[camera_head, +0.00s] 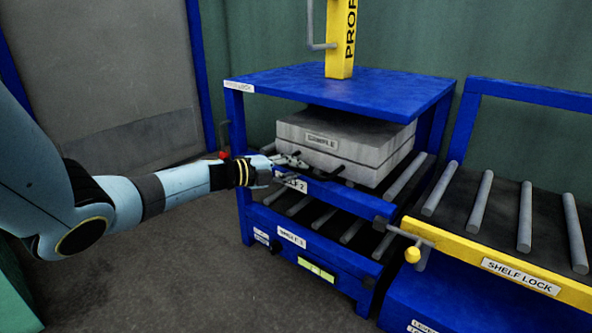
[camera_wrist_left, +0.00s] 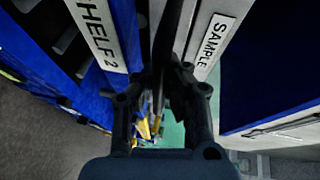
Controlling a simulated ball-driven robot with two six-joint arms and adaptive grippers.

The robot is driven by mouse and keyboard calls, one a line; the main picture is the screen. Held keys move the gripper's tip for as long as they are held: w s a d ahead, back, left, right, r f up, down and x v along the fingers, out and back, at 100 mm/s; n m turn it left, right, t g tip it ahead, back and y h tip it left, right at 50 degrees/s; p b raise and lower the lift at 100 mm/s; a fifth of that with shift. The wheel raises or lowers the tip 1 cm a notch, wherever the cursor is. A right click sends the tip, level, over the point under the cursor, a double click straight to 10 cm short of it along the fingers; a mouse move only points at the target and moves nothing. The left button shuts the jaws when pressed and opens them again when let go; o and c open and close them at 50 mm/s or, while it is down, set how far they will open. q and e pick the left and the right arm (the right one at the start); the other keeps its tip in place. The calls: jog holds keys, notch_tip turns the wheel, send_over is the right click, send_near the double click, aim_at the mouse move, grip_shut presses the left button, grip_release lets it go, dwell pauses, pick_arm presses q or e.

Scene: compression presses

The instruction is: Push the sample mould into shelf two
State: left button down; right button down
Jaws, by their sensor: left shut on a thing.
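The sample mould (camera_head: 340,150) is a grey two-layer block with a "SAMPLE" label and a dark front handle. It sits on the rollers of shelf two (camera_head: 340,192), under the blue top plate. In the left wrist view the mould (camera_wrist_left: 199,50) is at the right and the shelf two label (camera_wrist_left: 97,35) at the left. My left gripper (camera_head: 296,171) is at the mould's front left, shut on what looks like its dark handle (camera_wrist_left: 167,35). The fingers partly hide the grip. My right gripper is not in view.
Shelf one (camera_head: 300,237) with rollers lies below shelf two. A yellow post (camera_head: 341,45) rises above the blue top plate (camera_head: 345,88). The floor at front left is clear.

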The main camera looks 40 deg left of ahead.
pick_arm(q)
jog(key=shift+s+a+f, duration=0.1)
jog(key=shift+s+f, duration=0.2)
jog(key=shift+f, duration=0.05)
jog(key=c, duration=1.4)
grip_release()
jog(key=shift+s+a+r, duration=0.15)
jog(key=shift+s+a, duration=0.05)
jog(key=shift+c, duration=0.2)
jog(key=shift+o, duration=0.5)
jog(key=shift+w+d+r, duration=0.1)
jog(key=shift+w, duration=0.1)
jog(key=v, duration=1.2)
jog(key=shift+r, duration=0.1)
